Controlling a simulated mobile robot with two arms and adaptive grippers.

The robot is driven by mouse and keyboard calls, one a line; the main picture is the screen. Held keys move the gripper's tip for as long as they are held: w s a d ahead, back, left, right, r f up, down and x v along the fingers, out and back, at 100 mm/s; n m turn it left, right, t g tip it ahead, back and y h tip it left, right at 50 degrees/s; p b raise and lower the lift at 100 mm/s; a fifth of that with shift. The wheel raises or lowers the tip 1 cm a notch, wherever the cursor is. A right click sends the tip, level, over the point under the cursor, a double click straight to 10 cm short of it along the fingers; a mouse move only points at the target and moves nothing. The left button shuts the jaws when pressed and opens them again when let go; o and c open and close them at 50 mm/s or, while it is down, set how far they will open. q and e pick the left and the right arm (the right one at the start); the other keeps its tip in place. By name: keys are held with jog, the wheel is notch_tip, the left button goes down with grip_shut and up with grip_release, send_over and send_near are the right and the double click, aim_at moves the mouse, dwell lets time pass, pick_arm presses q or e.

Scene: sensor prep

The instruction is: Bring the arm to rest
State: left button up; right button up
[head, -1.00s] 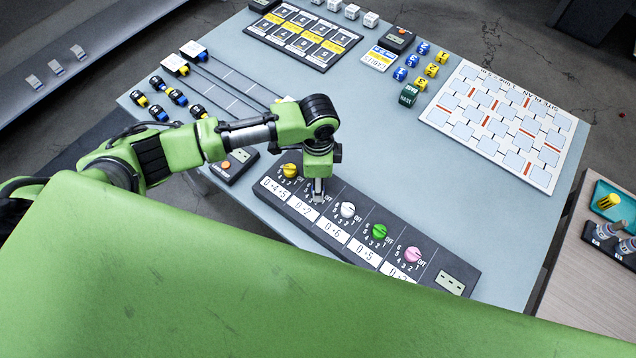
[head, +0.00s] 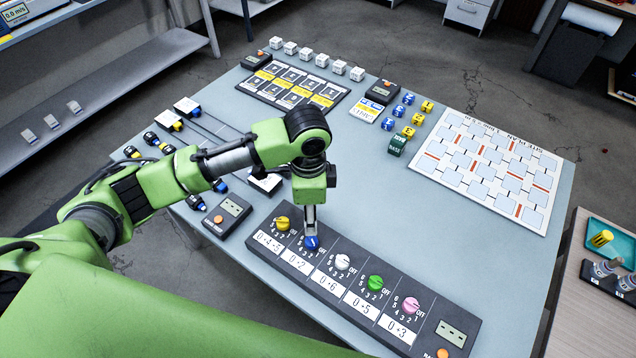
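My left arm (head: 205,170) comes in from the left and reaches over the table. Its gripper (head: 310,226) points down just above or at the blue knob (head: 311,243) on the dark dial panel (head: 436,316). The fingers look narrow from here, and I cannot tell whether they are open or shut, or whether they touch the knob. My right gripper is not in view.
The panel also has yellow (head: 283,223), white (head: 343,261), green (head: 375,283) and pink (head: 411,304) knobs. A small meter (head: 228,215) stands left of it. A site plan board (head: 490,165) lies at right. The table's (head: 395,215) middle is mostly clear.

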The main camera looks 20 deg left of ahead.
pick_arm(q)
jog(key=s+d+f+n+t+h, duration=0.2)
jog(key=s+d+f+n+h, duration=0.15)
jog(key=s+d, duration=0.5)
jog(key=s+a+f+n+t+y, duration=0.1)
jog(key=s+a+n+y, duration=0.1)
jog(key=s+a+n, duration=0.45)
jog(key=s+a+f+n+t+y, duration=0.1)
jog(key=s+a+n, duration=0.15)
jog(key=a, duration=0.65)
jog(key=s+f+g+b, duration=0.1)
jog(key=s+f+b, duration=0.1)
jog(key=f, duration=1.4)
jog(key=s+f+g+b, duration=0.1)
jog(key=s+f+b, duration=0.15)
jog(key=f, duration=1.35)
jog(key=s+a+f+g+b, duration=0.1)
jog(key=s+a+f+b, duration=0.2)
jog(key=s+f, duration=1.2)
notch_tip(320, 180, down, 3)
jog(key=shift+s+a+r, duration=0.15)
jog(key=shift+s, duration=0.1)
